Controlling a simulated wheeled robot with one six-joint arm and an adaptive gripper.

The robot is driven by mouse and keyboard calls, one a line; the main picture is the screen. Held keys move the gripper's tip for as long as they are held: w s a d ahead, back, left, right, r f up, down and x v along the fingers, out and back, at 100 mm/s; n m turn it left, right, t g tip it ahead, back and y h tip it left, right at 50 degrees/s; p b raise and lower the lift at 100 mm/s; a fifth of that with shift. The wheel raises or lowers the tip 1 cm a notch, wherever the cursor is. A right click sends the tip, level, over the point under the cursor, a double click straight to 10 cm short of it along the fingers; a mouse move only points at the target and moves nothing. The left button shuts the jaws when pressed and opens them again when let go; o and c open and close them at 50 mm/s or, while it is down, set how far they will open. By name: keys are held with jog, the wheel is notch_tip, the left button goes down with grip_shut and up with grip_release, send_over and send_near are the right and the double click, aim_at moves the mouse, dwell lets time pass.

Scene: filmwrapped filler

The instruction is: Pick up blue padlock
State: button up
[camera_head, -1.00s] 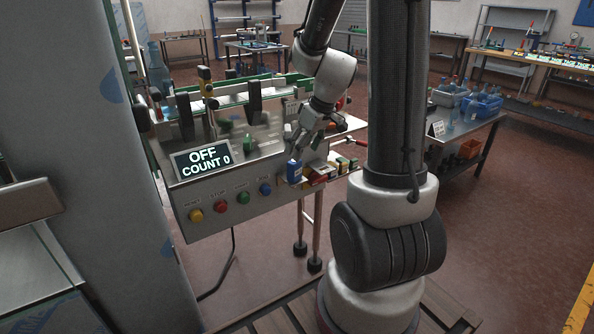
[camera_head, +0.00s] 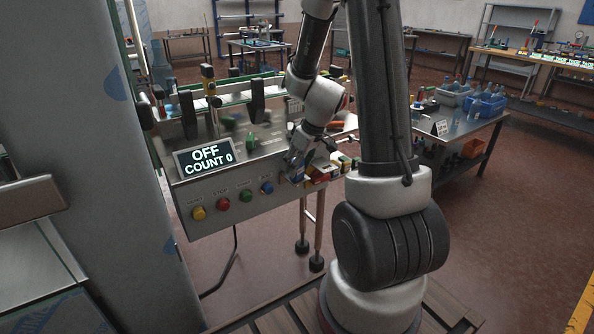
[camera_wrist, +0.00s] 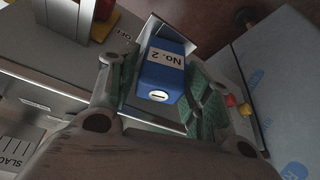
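The blue padlock (camera_wrist: 160,82) with a white "No. 2" label lies between the two fingers of my gripper (camera_wrist: 161,70) in the wrist view. The fingers have green inner pads and stand on both sides of the padlock. A narrow gap shows beside it, so the gripper looks open around it. In the head view my gripper (camera_head: 297,158) is over the tray at the machine's right front corner and hides most of the padlock.
Red, yellow and white items (camera_head: 322,172) lie just right of my gripper. The machine's front panel has a sign reading OFF COUNT 0 (camera_head: 207,158) and several coloured buttons (camera_head: 223,203). A side table (camera_head: 470,135) with blue crates stands further right.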

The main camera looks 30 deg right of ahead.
jog(key=c, duration=0.7)
jog(key=shift+r, duration=0.1)
jog(key=shift+r, duration=0.35)
notch_tip(320, 180, up, 8)
jog(key=shift+d+f, duration=0.1)
jog(key=d+m, duration=0.1)
jog(key=d, duration=0.3)
jog(key=d+r+m+h, duration=0.1)
jog(key=d, duration=0.2)
jog(key=d+m, duration=0.1)
jog(key=d, duration=0.3)
jog(key=shift+w+d+r+m, duration=0.2)
jog(key=shift+d+m, duration=0.1)
